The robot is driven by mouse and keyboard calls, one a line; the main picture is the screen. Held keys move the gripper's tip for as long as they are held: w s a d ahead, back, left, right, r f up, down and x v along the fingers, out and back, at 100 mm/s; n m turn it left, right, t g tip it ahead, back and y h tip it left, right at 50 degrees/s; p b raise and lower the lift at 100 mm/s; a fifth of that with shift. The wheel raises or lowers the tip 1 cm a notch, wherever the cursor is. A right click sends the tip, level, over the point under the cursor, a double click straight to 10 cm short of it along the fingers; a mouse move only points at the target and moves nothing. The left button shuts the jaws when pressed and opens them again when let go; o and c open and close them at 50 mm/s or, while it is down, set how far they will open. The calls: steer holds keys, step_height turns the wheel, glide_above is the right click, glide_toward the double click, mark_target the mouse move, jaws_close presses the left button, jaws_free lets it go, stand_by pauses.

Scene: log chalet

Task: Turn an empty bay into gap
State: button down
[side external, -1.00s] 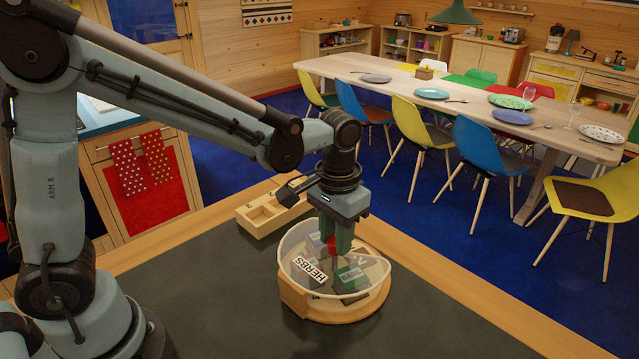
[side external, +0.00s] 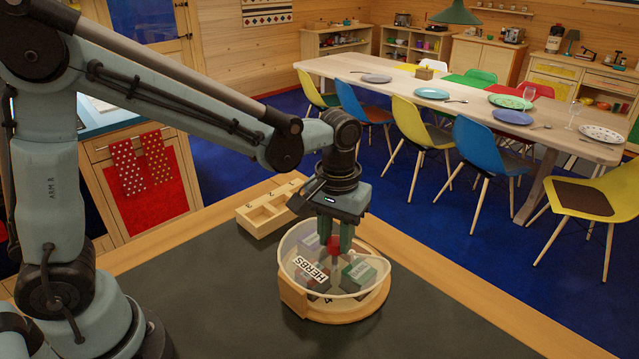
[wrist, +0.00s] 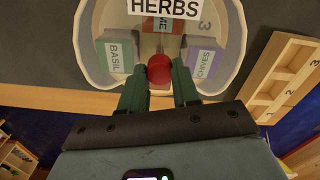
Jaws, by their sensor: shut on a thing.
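A round wooden spice carousel (side external: 335,310) with a clear wall around it stands on the dark worktop. A HERBS label (side external: 311,271) is on its clear wall. My gripper (wrist: 159,87) points down into it, shut on the red knob (wrist: 160,69) at its centre. Around the knob, the wrist view shows a green BASIL box (wrist: 118,55), a brown-red box (wrist: 163,38) partly covered by the label, and a purple box (wrist: 203,60) with hard-to-read lettering. A number 3 (wrist: 205,27) shows at upper right. I cannot make out an empty bay or the wall's gap clearly.
A wooden tray with compartments (side external: 268,213) lies on the worktop behind the carousel; it also shows in the wrist view (wrist: 284,75). The dark worktop (side external: 220,290) is clear left of the carousel. A dining table (side external: 440,90) with chairs stands beyond.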

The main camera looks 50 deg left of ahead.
mark_target(330, 240)
steer(key=c, duration=0.8)
jaws_free()
step_height(330, 240, up, 12)
steer(key=shift+r, duration=0.1)
steer(key=s+a+f+m+t, duration=0.1)
steer(key=s+a+f+t, duration=0.1)
steer(key=a, duration=0.1)
steer(key=s+a+f+m+t, duration=0.1)
steer(key=s+a+f+t, duration=0.1)
steer(key=s+a, duration=0.1)
steer(key=s+a+f+m+t, duration=0.1)
steer(key=s+a+f+t, duration=0.1)
steer(key=s+a+t, duration=0.1)
stand_by(0.4)
